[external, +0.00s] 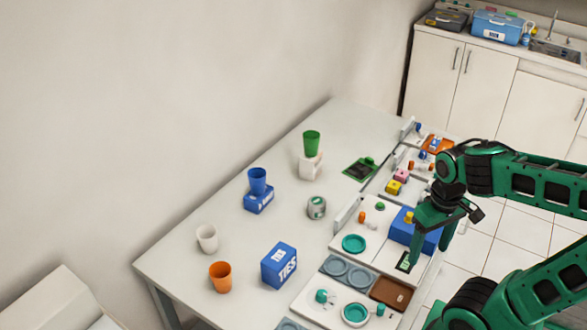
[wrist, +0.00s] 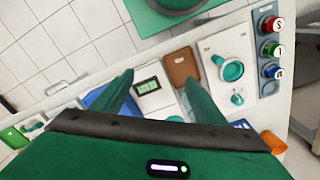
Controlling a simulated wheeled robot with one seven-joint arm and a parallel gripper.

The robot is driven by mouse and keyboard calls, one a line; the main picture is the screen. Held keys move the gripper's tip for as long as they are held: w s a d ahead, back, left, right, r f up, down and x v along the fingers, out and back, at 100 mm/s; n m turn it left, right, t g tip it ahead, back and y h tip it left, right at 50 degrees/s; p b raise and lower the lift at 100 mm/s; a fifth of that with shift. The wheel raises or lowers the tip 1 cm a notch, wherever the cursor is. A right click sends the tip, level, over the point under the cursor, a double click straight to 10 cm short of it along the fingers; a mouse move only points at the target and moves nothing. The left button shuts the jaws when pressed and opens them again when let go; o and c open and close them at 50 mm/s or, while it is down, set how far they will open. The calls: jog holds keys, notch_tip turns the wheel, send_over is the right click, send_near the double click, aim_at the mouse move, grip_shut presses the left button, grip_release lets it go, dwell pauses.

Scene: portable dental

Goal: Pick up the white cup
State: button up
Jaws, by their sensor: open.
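The white cup (external: 207,238) stands upright near the left edge of the long table, in the external view. An orange cup (external: 220,277) stands just in front of it. My gripper (external: 428,245) is at the right side of the table, far from the white cup, pointing down above the panels. In the wrist view my gripper (wrist: 158,92) shows two green fingers spread apart with nothing between them. I cannot make out the white cup in the wrist view.
A blue tissue box (external: 279,265), a can (external: 316,207), a blue cup (external: 258,181) on a blue box and a green cup (external: 311,144) on a white block stand on the table (external: 175,262). Panels with teal parts line its right side. Bare tabletop surrounds the white cup.

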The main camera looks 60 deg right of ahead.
notch_tip(320, 180, up, 5)
jog(key=n+t+y, duration=0.9)
jog(key=n, duration=0.6)
send_over(212, 235)
jog(key=s+d, duration=0.2)
jog(key=s, duration=0.3)
notch_tip(212, 235, down, 14)
jog(key=shift+a+r, duration=0.1)
jog(key=shift+r, duration=0.05)
jog(key=shift+w+a+f+n, duration=0.25)
jog(key=shift+f+n, duration=0.05)
jog(key=shift+f, duration=0.05)
jog(key=shift+y, duration=0.3)
jog(key=x, duration=0.4)
jog(key=shift+w+a, duration=0.1)
jog(key=shift+w, duration=0.05)
jog(key=shift+d+x, duration=0.15)
jog(key=shift+x, duration=1.25)
jog(key=shift+d+x, duration=0.15)
jog(key=shift+x, duration=1.25)
jog(key=shift+w+f, duration=0.15)
jog(key=shift+f, duration=0.05)
jog(key=c, duration=1.1)
